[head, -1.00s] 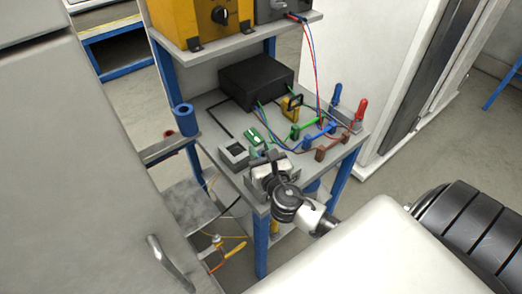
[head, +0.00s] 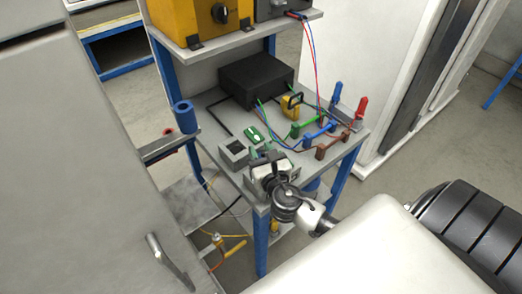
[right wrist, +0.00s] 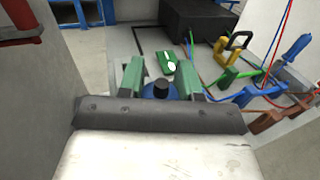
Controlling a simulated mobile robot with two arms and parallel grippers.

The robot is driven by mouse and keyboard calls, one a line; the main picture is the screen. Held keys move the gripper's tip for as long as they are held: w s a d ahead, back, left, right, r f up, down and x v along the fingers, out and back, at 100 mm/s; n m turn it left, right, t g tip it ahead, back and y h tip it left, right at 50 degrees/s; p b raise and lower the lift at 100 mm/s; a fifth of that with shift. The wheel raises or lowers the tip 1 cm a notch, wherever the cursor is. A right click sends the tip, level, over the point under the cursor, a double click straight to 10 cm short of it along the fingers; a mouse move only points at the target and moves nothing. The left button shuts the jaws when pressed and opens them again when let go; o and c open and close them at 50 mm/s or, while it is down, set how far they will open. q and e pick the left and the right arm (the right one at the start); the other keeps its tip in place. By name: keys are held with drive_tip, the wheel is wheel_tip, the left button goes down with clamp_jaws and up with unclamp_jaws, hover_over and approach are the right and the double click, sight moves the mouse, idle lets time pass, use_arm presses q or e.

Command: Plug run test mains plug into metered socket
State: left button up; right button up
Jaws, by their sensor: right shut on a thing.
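My right gripper (head: 270,160) is low over the front left edge of the bench, with its wrist below and to the right. In the right wrist view its two green fingers (right wrist: 160,82) are closed around a blue piece with a round black end, which looks like the mains plug (right wrist: 160,92). The head view mostly hides this plug behind the gripper. A grey box with a dark square face (head: 234,152), which looks like the metered socket, stands on the bench just left of the fingers, apart from them. My left gripper is not in view.
A green device (head: 259,135) lies behind the gripper, near a black box (head: 256,82). A yellow clamp (head: 291,105), several coloured terminal blocks and loose wires fill the right side. A grey cabinet (head: 75,190) is close on the left.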

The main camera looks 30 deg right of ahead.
drive_tip(key=shift+f+b, duration=0.8)
drive_tip(key=shift+f, duration=0.3)
drive_tip(key=o, duration=1)
drive_tip(key=shift+o, duration=0.2)
drive_tip(key=b+v, duration=0.2)
drive_tip(key=v, duration=0.9)
